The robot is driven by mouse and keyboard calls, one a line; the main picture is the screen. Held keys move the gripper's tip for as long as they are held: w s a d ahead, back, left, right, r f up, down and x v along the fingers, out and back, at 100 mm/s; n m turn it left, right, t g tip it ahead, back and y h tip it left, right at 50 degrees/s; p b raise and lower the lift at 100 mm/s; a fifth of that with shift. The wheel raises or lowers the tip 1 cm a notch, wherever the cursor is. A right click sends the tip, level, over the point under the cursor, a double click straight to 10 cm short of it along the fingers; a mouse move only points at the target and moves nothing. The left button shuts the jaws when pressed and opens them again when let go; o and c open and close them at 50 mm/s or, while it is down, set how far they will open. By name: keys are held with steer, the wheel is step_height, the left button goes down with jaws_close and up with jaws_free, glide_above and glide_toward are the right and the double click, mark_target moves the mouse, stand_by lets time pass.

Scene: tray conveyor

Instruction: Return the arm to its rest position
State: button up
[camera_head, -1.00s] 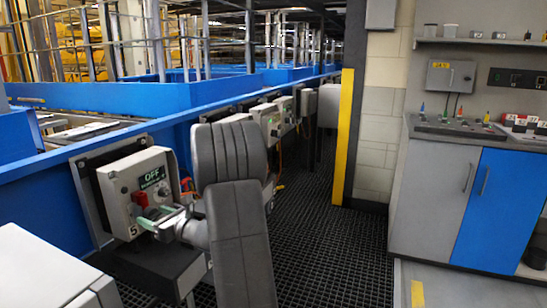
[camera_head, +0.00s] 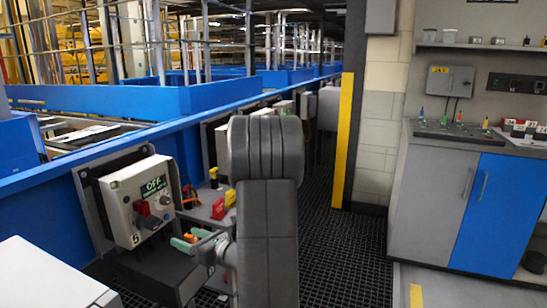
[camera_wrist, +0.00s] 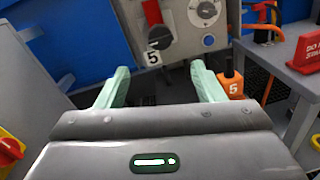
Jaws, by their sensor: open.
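My gripper (camera_head: 190,240) has pale green fingers and is open and empty. It hangs low in front of and to the right of a grey control box (camera_head: 122,215) marked 5, apart from it in the head view. The box has a display reading OFF, a red handle (camera_head: 143,208) and a round knob. In the wrist view, my open fingers (camera_wrist: 160,70) point toward the lower part of the box (camera_wrist: 185,42), with nothing between them. The red handle (camera_wrist: 152,14) and a blue button (camera_wrist: 208,40) show above them. My dark arm stands upright in the head view's middle.
A small grey table (camera_head: 205,208) with red and yellow items stands right of the box. An orange block marked 5 (camera_wrist: 232,84) shows in the wrist view. A blue conveyor wall (camera_head: 50,165) runs behind. A yellow post (camera_head: 343,140) and cabinet (camera_head: 480,205) stand right, beyond open grated floor.

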steer(key=shift+s+d, duration=0.2)
steer(key=shift+d, duration=0.15)
